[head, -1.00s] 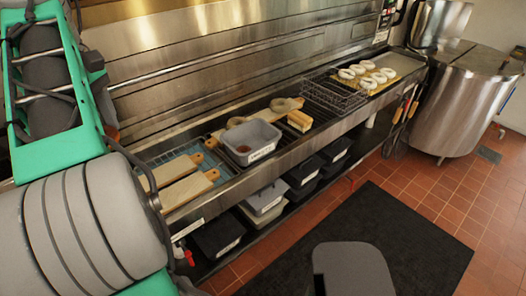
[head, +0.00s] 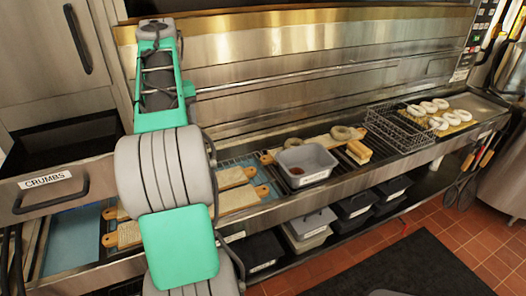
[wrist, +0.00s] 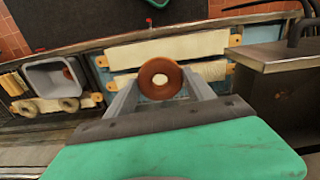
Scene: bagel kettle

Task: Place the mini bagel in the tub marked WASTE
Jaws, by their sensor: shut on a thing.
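A brown ring-shaped mini bagel (wrist: 145,76) is held between the two fingertips of my gripper (wrist: 161,84) in the wrist view. My gripper is shut on it, above the counter and its boards. A grey open tub (head: 305,163) stands on the counter in the head view, with a label on its front too small to read for certain. A small reddish-brown thing lies inside it. The tub also shows at the left of the wrist view (wrist: 50,90), apart from my gripper. My gripper is hidden or out of frame in the head view.
Two pale bagels lie on a board (head: 318,139) behind the tub. A wire basket (head: 400,125) and several pale rings on a tray stand farther right. A drawer marked CRUMBS (head: 47,183) juts out at left. Dark bins (head: 352,206) sit on the lower shelf.

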